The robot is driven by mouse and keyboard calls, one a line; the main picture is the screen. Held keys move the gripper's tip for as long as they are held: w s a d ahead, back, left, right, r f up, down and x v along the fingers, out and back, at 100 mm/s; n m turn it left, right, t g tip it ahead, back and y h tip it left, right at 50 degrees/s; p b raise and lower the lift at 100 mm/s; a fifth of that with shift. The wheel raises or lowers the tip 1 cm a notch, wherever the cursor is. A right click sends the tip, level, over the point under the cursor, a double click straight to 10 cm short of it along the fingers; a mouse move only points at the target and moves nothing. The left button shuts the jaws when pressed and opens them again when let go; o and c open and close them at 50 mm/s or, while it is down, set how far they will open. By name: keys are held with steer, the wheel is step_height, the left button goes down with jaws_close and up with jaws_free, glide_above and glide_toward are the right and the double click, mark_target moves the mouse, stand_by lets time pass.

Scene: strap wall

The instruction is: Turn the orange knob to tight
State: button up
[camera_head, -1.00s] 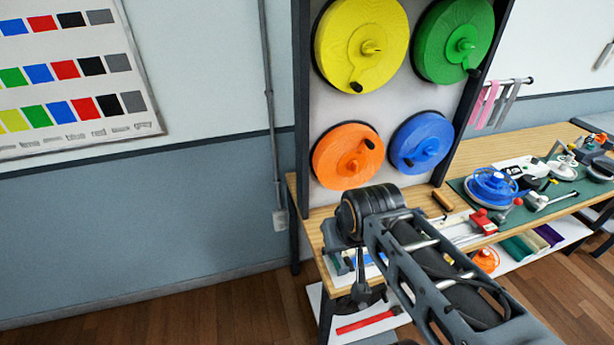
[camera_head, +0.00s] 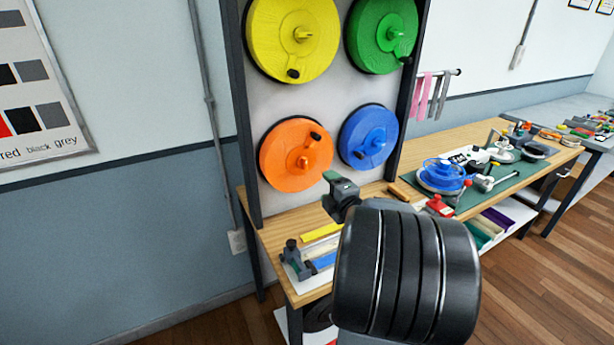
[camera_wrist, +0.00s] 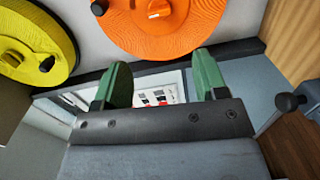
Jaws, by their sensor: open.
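The orange knob is a large round disc (camera_head: 285,168) low on the left of the upright panel. It has a raised centre hub and a black crank handle (camera_head: 316,136) at its upper right. In the wrist view the disc (camera_wrist: 185,38) fills the top middle, partly cut off by the frame. My gripper (camera_head: 342,185) is below and right of the disc in the head view, apart from it. In the wrist view my gripper (camera_wrist: 162,82) shows two green fingers spread wide with nothing between them. No tight mark is readable.
Yellow (camera_head: 292,40), green (camera_head: 382,35) and blue (camera_head: 367,138) discs share the panel. The yellow disc (camera_wrist: 30,45) shows left in the wrist view. Below is a wooden bench (camera_head: 270,225) with clamps, a blue reel (camera_head: 440,178) and tools. Floor shows at right.

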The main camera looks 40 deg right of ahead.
mark_target(306, 166)
steer(key=shift+n, duration=0.5)
steer(key=w+p, duration=0.1)
steer(key=w, duration=0.3)
steer(key=w+d, duration=0.1)
steer(key=w, duration=0.3)
steer(key=w+d+p, duration=0.1)
steer(key=w, duration=0.4)
steer(key=shift+d+f+p, duration=0.1)
steer(key=shift+f+p, duration=0.15)
steer(key=shift+p, duration=0.1)
steer(key=c, duration=0.9)
